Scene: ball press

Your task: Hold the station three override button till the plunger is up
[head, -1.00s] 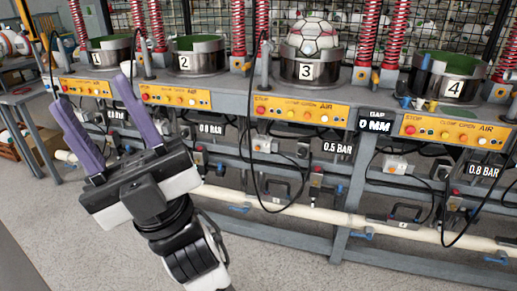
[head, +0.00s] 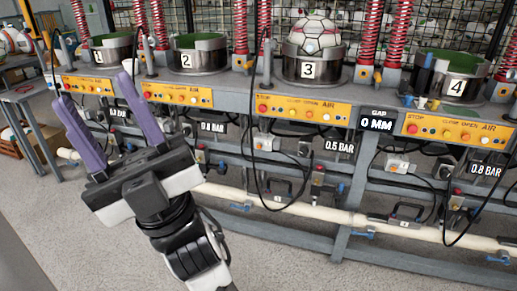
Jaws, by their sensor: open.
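Station three is a metal cup (head: 300,66) marked 3, with a white and red ball (head: 316,36) sitting in it. Its yellow panel (head: 303,111) below carries a red button at the left, several small buttons and the word AIR. Grey boxes (head: 265,142) with small buttons hang under the panel; I cannot tell which one is the override button. The plunger is not clearly visible.
Stations one (head: 106,51), two (head: 198,56) and four (head: 449,76) stand along the same bench. Black cables hang in front of the panels. A pale pipe (head: 300,214) runs low along the frame. The grey floor in front is clear.

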